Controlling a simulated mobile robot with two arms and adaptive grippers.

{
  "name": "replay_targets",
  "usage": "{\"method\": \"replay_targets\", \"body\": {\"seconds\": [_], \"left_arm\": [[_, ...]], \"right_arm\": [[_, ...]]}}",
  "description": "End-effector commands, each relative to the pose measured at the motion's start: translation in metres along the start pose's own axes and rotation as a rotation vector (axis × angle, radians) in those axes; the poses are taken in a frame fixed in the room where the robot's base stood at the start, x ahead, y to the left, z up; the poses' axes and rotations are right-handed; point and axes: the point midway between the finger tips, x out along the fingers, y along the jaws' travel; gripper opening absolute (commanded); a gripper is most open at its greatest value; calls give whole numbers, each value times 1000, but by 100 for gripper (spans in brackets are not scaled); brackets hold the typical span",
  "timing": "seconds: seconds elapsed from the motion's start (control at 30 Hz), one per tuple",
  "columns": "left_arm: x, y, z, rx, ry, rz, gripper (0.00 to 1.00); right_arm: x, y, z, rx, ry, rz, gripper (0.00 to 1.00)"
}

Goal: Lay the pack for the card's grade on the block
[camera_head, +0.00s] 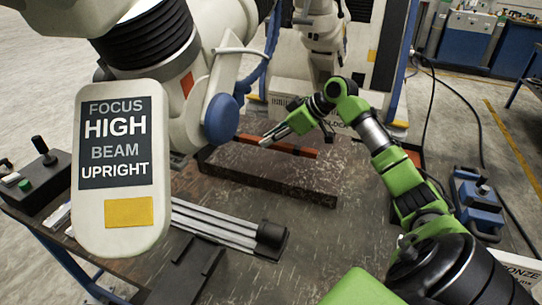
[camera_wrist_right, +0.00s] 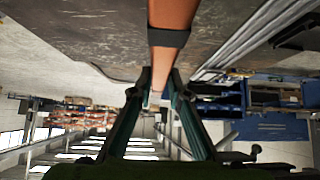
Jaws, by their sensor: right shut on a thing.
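My right gripper (camera_head: 268,140) is shut on an orange-red bar (camera_head: 292,148), above the far part of the dark worktop. In the right wrist view the orange bar (camera_wrist_right: 172,15) has a dark band and runs up from between the fingers (camera_wrist_right: 158,95). A silver pack of long rods (camera_head: 215,226) with a black end lies on the worktop at left. A low dark brown raised piece (camera_head: 270,185) with a straight front edge is on the worktop; I cannot tell if it is the block. A white card (camera_head: 520,270) at lower right is cut off and shows "ONZE". My left gripper is not visible.
A black control box (camera_head: 45,180) with a lever is at the left edge. A blue machine (camera_head: 478,205) stands on the floor at right.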

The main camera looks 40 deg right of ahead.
Motion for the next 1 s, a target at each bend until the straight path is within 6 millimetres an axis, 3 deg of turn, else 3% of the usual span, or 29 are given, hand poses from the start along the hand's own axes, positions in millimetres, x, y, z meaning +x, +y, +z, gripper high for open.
{"method": "replay_targets", "body": {"seconds": [0.53, 0.93, 0.97, 1.0], "left_arm": [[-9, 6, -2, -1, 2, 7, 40], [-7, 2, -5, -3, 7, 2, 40], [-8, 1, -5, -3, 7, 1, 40], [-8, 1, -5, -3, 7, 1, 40]], "right_arm": [[55, -2, 55, 2, 0, -2, 0], [61, -1, 61, -1, 1, -1, 0], [61, -2, 61, 0, -1, -1, 24], [61, -2, 61, 0, -1, -1, 33]]}}
